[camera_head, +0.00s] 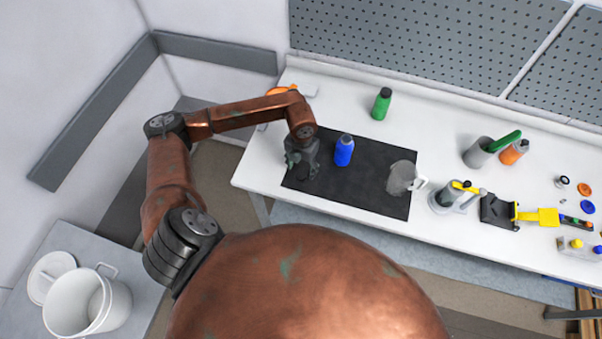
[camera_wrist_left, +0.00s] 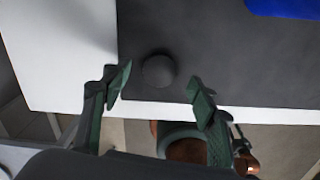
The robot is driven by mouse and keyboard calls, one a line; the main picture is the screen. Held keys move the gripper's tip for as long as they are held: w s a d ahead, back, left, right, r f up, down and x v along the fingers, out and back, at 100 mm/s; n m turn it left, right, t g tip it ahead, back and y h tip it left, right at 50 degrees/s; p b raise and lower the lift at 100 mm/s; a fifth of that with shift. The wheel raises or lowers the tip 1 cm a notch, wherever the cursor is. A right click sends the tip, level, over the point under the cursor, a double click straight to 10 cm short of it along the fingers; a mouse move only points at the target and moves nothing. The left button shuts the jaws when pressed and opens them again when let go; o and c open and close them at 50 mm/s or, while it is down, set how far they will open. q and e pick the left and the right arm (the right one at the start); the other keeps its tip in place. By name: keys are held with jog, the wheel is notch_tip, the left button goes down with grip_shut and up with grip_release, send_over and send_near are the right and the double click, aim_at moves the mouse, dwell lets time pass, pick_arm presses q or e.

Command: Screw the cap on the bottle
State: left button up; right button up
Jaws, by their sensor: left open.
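A blue bottle (camera_head: 344,152) stands upright on the black mat (camera_head: 370,189). Its top looks greyish, and I cannot tell whether that is a bare neck or a cap. It shows as a blue patch (camera_wrist_left: 285,7) at the top right in the left wrist view. A small round dark piece (camera_wrist_left: 158,72), which looks like a cap, lies on the mat near its edge. My left gripper (camera_wrist_left: 160,84) is open above it, with the piece showing between its fingertips. In the head view my left gripper (camera_head: 293,160) is left of the bottle and hides that piece.
A green bottle (camera_head: 381,104) stands behind the mat. A clear mug (camera_head: 401,178) is at the mat's right end. Grey containers (camera_head: 476,152), a yellow-black tool (camera_head: 535,215) and loose caps (camera_head: 585,189) stand farther right. A pegboard (camera_head: 430,40) backs the table.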

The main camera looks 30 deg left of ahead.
aim_at(301, 175)
pick_arm(q)
jog(key=shift+f, duration=1.3)
jog(key=shift+c, duration=0.7)
jog(key=c, duration=0.6)
